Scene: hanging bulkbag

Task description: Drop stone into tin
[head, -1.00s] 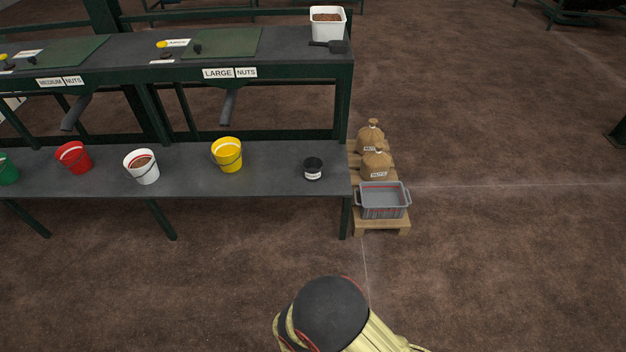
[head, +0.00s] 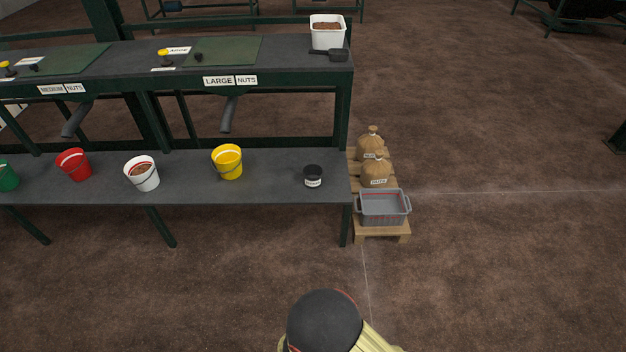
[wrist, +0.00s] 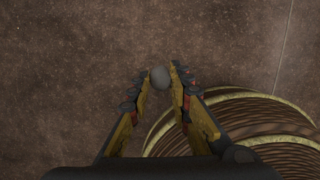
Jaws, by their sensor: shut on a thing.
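The stone (wrist: 159,77) is a small grey rounded lump in the wrist view, held between the fingertips of my gripper (wrist: 159,79). The gripper is shut on it, with brown floor below. The gripper and stone do not show in the head view, where only a dark rounded part of my arm is at the bottom. The tin (head: 313,173) is a small black pot with a white label. It stands upright near the right end of the lower bench shelf, apart from my arm. What is inside it is too small to tell.
The lower shelf (head: 260,190) also holds a yellow bucket (head: 228,163), a white bucket (head: 143,174) and a red bucket (head: 73,165). A grey crate (head: 383,208) and tied sacks (head: 375,172) sit on a pallet to the right. The floor in front is clear.

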